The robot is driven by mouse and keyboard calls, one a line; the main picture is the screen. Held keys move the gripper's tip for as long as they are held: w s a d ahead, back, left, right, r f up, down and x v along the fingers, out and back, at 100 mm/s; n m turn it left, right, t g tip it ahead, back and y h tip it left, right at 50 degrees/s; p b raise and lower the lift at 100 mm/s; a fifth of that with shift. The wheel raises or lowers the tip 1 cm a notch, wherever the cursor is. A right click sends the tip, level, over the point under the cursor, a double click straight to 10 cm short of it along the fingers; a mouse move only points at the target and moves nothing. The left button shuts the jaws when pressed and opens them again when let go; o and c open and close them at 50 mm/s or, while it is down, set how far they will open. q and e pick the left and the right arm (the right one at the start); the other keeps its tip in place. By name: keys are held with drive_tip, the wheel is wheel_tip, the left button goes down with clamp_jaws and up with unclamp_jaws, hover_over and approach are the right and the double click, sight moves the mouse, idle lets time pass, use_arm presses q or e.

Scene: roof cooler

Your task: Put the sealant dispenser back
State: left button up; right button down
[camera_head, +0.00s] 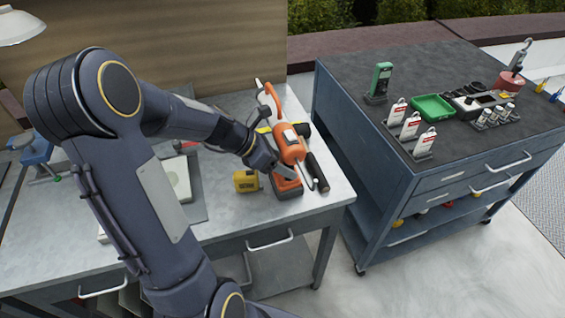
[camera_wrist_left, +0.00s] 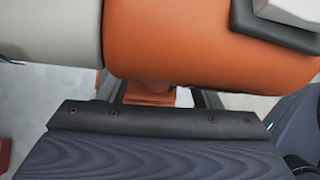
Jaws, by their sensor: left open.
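The orange sealant dispenser (camera_head: 289,147) stands tilted on the right end of the light metal workbench, its nozzle pointing up and back and its orange-and-dark battery base at the bench top. My left gripper (camera_head: 284,172) is at its handle, below the barrel, and is open. In the left wrist view the dispenser's orange barrel (camera_wrist_left: 205,50) fills the upper part, with a grey section at left. A narrow orange part shows between the open fingers (camera_wrist_left: 160,97). Whether the fingers touch it I cannot tell. My right gripper is not in view.
The workbench (camera_head: 225,222) also bears a small yellow tape measure (camera_head: 246,181) beside my gripper and a dark-handled tool (camera_head: 317,172) right of the dispenser. A dark blue tool cart (camera_head: 340,85) stands at right, holding a green tray (camera_head: 433,107), tagged items and small bottles.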

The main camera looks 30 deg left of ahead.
use_arm(q)
drive_tip(key=shift+r, duration=0.25)
drive_tip(key=v, duration=1.1)
drive_tip(key=s+d+m+y, duration=0.1)
drive_tip(key=s+d+m, duration=0.6)
drive_tip(key=m, duration=0.6)
drive_tip(key=s+d+m+y, duration=0.2)
drive_tip(key=s+d+m, duration=0.5)
drive_tip(key=m, duration=0.7)
drive_tip(key=shift+s+p, duration=0.45)
drive_tip(key=shift+s, duration=0.3)
